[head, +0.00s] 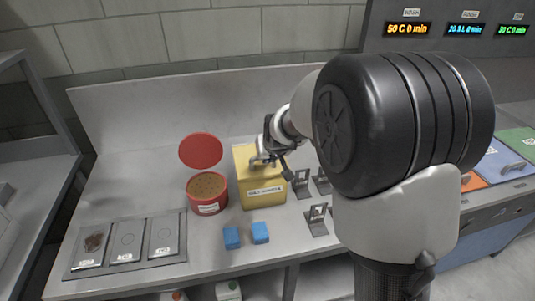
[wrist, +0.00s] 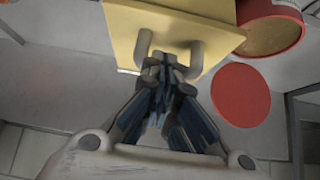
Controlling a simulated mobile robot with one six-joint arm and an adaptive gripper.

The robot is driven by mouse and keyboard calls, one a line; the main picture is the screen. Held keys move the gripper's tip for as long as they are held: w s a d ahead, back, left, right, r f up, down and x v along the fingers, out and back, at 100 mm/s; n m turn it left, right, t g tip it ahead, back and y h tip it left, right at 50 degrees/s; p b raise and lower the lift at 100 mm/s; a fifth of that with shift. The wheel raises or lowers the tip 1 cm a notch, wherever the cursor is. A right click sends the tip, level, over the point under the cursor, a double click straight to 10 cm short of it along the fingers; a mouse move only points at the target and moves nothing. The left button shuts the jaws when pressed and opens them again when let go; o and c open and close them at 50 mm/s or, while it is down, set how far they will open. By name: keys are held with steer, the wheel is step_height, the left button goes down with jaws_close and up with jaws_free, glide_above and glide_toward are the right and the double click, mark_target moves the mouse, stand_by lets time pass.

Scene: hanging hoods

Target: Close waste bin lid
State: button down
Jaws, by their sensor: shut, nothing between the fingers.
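A yellow bin (head: 263,197) with a label on its front, partly legible and seeming to read "waste", stands on the bench. Its yellow lid (head: 243,157) has a pale U-shaped handle; the handle (wrist: 143,47) also shows in the wrist view. The lid looks down or nearly down; I cannot tell whether a gap is left. My gripper (head: 271,157) is at the lid's handle. In the wrist view my gripper (wrist: 170,63) is shut and empty, its tips between the handle's two posts. Whether it touches the handle is unclear.
A red tub (head: 208,205) with brown contents stands left of the bin, its round red lid (head: 201,150) raised behind it. Two blue blocks (head: 231,238) lie in front. Metal stands (head: 303,184) are to the right, a three-panel tray (head: 126,242) to the left.

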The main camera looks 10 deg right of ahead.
stand_by(0.4)
step_height(320, 180, up, 5)
steer(key=p, duration=0.4)
steer(key=s+r+g, duration=0.1)
steer(key=s+r, duration=0.2)
steer(key=s, duration=1.6)
steer(key=s+r+g+b, duration=0.1)
steer(key=s+r+g, duration=0.1)
steer(key=s, duration=1.7)
steer(key=shift+a+r, duration=0.35)
steer(key=shift+r, duration=0.2)
steer(key=shift+r, duration=0.1)
